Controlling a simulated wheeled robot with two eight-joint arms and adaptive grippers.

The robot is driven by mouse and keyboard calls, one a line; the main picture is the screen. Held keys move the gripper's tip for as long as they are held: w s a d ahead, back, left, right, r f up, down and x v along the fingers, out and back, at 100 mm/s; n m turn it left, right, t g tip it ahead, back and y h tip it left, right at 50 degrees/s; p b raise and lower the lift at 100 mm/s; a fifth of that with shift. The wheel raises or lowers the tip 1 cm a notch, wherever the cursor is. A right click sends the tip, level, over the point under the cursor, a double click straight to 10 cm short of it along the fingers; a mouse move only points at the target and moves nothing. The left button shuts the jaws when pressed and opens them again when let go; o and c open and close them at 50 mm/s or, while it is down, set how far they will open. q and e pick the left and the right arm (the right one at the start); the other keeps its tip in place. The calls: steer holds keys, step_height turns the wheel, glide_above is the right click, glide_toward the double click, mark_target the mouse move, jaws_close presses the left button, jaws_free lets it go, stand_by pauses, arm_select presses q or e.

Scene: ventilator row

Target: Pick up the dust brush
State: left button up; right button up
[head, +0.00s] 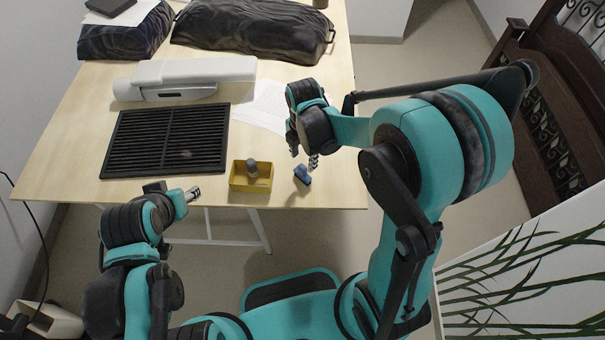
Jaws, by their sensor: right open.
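A small blue object (302,175), which looks like the dust brush, lies on the table near its front edge, right of a yellow tray. My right gripper (313,161) is open and points down just above and behind it; I cannot tell whether they touch. My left gripper (194,194) is over the front edge of the table, left of the yellow tray, with nothing visible in it; its opening is too small to make out.
The yellow tray (235,184) holds a small brown and grey piece. A black slatted grille (165,140) with a pale dusty spot lies to the left. A white device (190,78), paper (262,105) and dark bags (250,30) are behind. Bare table (70,130) shows at left.

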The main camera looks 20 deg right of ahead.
mark_target(302, 166)
step_height(302, 166, down, 6)
steer(key=shift+w+a+r+b, duration=0.1)
steer(key=shift+b, duration=1.05)
jaws_close()
